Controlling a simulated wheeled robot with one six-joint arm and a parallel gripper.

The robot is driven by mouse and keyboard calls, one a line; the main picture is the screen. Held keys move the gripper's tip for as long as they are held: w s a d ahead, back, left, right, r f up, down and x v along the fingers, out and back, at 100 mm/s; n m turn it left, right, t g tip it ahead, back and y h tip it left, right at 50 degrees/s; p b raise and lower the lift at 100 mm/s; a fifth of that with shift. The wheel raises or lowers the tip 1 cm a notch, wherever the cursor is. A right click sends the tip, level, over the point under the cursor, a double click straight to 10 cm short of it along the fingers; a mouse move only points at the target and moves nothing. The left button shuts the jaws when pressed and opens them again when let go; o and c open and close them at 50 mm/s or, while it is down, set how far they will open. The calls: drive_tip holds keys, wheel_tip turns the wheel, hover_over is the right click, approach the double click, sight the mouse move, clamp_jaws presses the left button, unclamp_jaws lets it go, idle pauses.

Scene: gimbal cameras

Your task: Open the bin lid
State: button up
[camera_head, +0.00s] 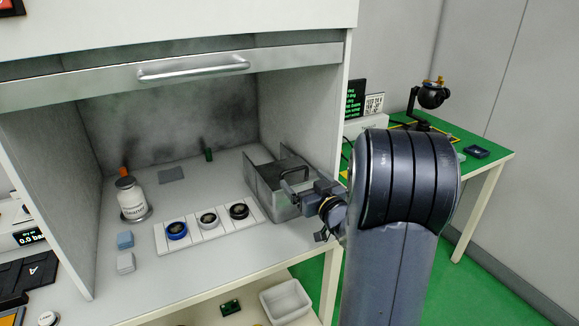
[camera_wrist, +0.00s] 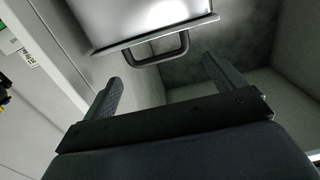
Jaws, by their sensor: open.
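The bin is a grey metal box (camera_head: 262,186) at the right side of the hood's work surface. A dark loop handle (camera_head: 293,169) shows at its top. In the wrist view, a shiny metal panel, which looks like the bin lid (camera_wrist: 150,18), is at the top, with the dark handle (camera_wrist: 162,54) along its near edge. My gripper (camera_head: 292,191) is beside the bin's right front. In the wrist view, its two fingers (camera_wrist: 167,84) are spread and empty, with the handle ahead of the gap, apart from them. My arm hides part of the bin's right side.
A white tray with several round dishes (camera_head: 161,239) lies left of the bin. The hood's right wall (camera_head: 318,110) is close to my arm.

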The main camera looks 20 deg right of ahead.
sight(291, 177)
drive_tip(key=w, duration=0.8)
drive_tip(key=shift+w+a+p, duration=0.15)
drive_tip(key=shift+p, duration=0.15)
drive_tip(key=c, duration=1.1)
drive_tip(key=shift+w+a, duration=0.1)
drive_tip(key=shift+w, duration=1.65)
drive_tip(key=o, duration=1.1)
